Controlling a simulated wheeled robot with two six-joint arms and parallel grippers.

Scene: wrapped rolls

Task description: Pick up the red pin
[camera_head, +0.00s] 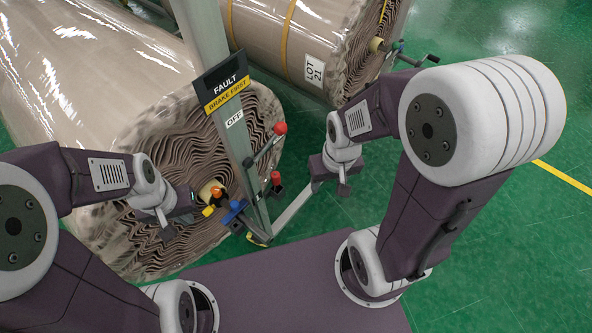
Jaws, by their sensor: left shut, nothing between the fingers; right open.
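A small red-topped piece (276,178) with a dark lower part, which looks like the red pin, sits on the grey post. A red ball knob (280,128) tops a lever above it, beside the OFF label. My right gripper (329,187) is open and empty, to the right of the red-topped piece and apart from it in the picture. My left gripper (168,233) is shut and empty, in front of the big roll's layered end, left of the coloured knobs.
The grey post (213,50) carries a FAULT / BRAKE FIRST sign (224,82). Orange (215,191) and blue (237,205) knobs cluster low on it. Green floor (510,235) is clear at the right.

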